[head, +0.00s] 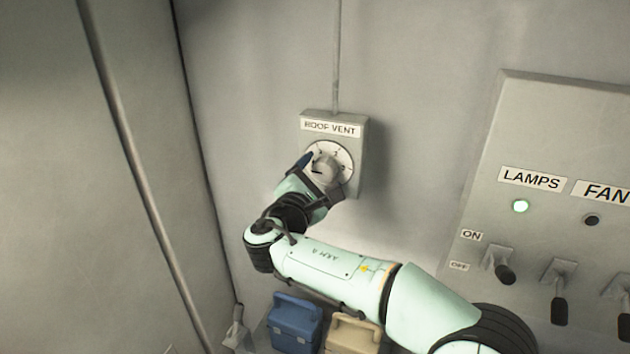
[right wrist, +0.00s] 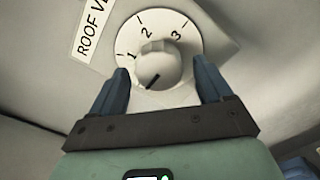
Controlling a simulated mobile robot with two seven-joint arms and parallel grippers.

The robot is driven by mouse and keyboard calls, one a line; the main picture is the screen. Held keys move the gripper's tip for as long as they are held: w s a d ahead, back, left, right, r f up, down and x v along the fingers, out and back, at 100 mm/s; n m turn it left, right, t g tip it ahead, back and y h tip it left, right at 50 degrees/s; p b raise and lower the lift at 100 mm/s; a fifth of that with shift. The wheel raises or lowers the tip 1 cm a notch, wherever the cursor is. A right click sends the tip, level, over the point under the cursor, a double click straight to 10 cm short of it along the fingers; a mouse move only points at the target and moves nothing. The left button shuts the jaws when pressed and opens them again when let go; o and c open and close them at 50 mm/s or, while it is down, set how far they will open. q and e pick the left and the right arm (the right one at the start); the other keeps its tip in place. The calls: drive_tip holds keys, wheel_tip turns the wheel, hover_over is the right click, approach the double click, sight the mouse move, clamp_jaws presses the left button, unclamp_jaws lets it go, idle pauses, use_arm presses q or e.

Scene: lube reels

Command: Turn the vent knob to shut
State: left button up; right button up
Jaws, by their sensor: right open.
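The vent knob (head: 325,169) is a round grey-white knob on a white dial, on a wall box labelled ROOF VENT (head: 331,128). In the right wrist view the knob (right wrist: 158,66) shows a dark pointer line aimed to the lower left, past the mark 1 and away from 2 and 3. Any mark at the pointer's end cannot be read. My right gripper (head: 318,168) is at the dial; in its wrist view its blue fingers (right wrist: 158,68) stand open on either side of the knob, with gaps visible. My left gripper is not in view.
A switch panel (head: 490,130) with LAMPS and FAN labels and several levers is at the right; the lamp light is green. A blue case (head: 294,322) and a beige case (head: 352,335) sit below my right arm. A pipe (head: 338,55) runs up from the vent box.

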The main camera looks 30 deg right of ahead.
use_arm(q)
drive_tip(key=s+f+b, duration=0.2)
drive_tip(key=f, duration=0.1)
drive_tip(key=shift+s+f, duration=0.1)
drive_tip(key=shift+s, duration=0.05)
use_arm(e)
drive_tip(key=v, duration=1.3)
drive_tip(key=shift+a, duration=0.2)
drive_tip(key=shift+s, duration=0.1)
drive_tip(key=w+a+f+n+g+y, duration=0.1)
drive_tip(key=w+f+n+y, duration=0.15)
drive_tip(key=f, duration=0.85)
drive_tip(key=w+a+f+n+g+y, duration=0.1)
drive_tip(key=w+f+g+y, duration=0.15)
drive_tip(key=f, duration=0.75)
drive_tip(key=s+a+f+m+g+y, duration=0.1)
drive_tip(key=s+f+g+y, duration=0.15)
drive_tip(key=f, duration=0.65)
drive_tip(key=s+f+m+g+y, duration=0.1)
drive_tip(key=s+f+g, duration=0.15)
drive_tip(key=f, duration=0.75)
drive_tip(key=s+a+f+m+g+y, duration=0.1)
drive_tip(key=s+f+m+y, duration=0.3)
drive_tip(key=s+f+m, duration=0.7)
drive_tip(key=s+a+f+m+g+y, duration=0.2)
drive_tip(key=s+f+m+g+y, duration=0.1)
drive_tip(key=s+f+m, duration=0.8)
drive_tip(key=s+f+y, duration=0.1)
drive_tip(key=s+f, duration=0.4)
drive_tip(key=shift+s+f+m+y, duration=0.35)
